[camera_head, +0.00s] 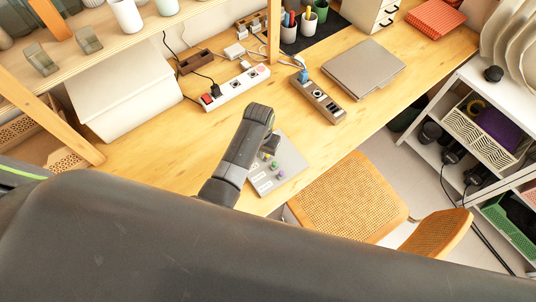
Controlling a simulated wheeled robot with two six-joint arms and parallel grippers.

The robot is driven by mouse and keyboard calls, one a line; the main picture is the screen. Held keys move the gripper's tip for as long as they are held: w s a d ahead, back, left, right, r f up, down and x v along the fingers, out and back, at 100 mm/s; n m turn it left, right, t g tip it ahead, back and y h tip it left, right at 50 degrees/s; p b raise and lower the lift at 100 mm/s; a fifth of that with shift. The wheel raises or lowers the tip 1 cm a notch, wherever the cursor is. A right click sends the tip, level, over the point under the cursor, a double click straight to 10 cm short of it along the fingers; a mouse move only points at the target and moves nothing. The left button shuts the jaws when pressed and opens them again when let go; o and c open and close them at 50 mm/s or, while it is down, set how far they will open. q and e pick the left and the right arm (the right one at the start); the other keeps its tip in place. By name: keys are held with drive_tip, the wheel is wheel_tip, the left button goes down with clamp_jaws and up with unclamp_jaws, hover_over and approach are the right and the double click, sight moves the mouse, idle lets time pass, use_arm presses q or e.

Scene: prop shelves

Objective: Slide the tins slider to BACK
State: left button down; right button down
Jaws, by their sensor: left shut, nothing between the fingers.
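A grey control panel (288,160) lies on the wooden desk near its front edge. Small coloured knobs show on it, among them a green one (281,173) and a purple one (274,164), with pale labels beside them. I cannot tell which part is the tins slider or where it is set; it may be hidden behind my arm. My left gripper (268,151) points down at the panel's far left part. It is shut and empty; whether it touches the panel is unclear. My right gripper is not in view.
A white power strip (236,88), a grey switch box (320,97) and a closed laptop (362,68) lie farther back on the desk. A cane chair (348,197) stands at the front edge. A wooden shelf (93,56) overhangs the left.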

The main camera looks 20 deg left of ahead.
sight(261, 162)
use_arm(q)
drive_tip(key=shift+f+b, duration=1.05)
drive_tip(key=shift+f, duration=0.9)
drive_tip(key=shift+r, duration=0.1)
drive_tip(key=shift+r+p, duration=0.35)
drive_tip(key=shift+p, duration=0.4)
drive_tip(key=shift+w, duration=0.1)
drive_tip(key=shift+w+d+f+b, duration=0.1)
drive_tip(key=shift+w+d+b, duration=1.55)
drive_tip(key=shift+w+d, duration=0.55)
drive_tip(key=shift+s+a+p, duration=0.25)
drive_tip(key=shift+a+p, duration=0.2)
drive_tip(key=shift+p, duration=0.3)
